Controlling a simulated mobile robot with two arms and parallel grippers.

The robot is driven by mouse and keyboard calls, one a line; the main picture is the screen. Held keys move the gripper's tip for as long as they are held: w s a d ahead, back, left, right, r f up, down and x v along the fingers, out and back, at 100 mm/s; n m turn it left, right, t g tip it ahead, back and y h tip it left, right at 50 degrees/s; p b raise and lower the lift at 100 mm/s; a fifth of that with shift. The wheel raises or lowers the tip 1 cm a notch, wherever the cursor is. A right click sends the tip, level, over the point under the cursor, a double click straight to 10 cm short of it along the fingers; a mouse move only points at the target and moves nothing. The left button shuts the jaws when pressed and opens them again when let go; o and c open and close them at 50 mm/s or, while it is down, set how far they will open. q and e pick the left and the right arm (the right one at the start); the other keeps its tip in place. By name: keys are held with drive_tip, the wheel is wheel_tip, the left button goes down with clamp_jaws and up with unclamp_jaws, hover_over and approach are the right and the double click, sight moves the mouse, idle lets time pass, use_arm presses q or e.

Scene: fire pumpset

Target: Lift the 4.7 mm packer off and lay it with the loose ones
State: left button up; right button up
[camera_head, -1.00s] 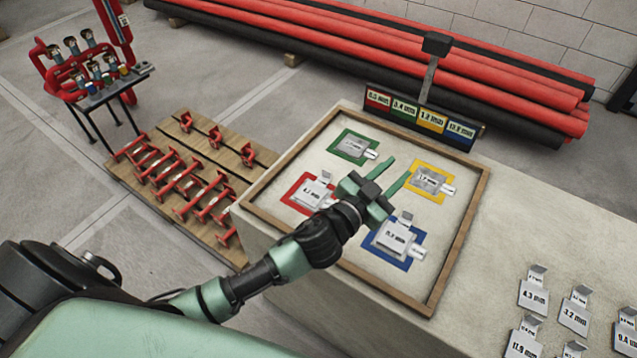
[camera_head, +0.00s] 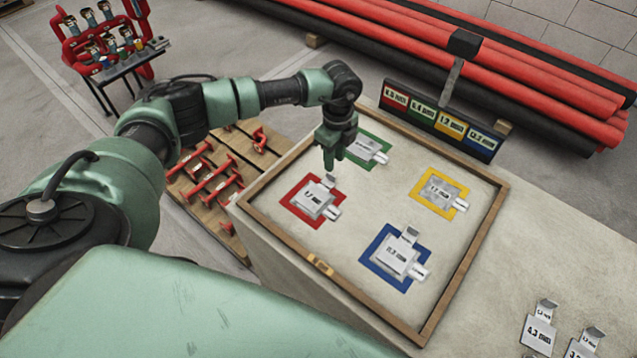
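The packer on the red square (camera_head: 313,199) is a pale metal plate with an upright tab; its label is small but looks like 4.7 mm. It lies inside the red outline (camera_head: 298,218) in the wooden-framed tray (camera_head: 473,262). My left gripper (camera_head: 329,164) points down just above the tab, between the red and green squares. I cannot tell whether it touches the tab or how far its fingers are apart. Loose packers lie on the bench at the lower right, one marked 4.3 mm (camera_head: 539,333). My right gripper is out of view.
Other packers sit on the green (camera_head: 362,148), yellow (camera_head: 438,192) and blue (camera_head: 397,259) squares. A sign with coloured labels (camera_head: 438,120) stands behind the tray. The bench (camera_head: 520,240) right of the tray is clear down to the loose packers.

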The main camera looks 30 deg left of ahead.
sight(318, 190)
use_arm(q)
wheel_tip(318, 190, down, 7)
drive_tip(key=shift+a+r+p, duration=0.1)
drive_tip(key=shift+r+p, duration=0.05)
drive_tip(key=shift+p, duration=0.45)
clamp_jaws()
idle(1.1)
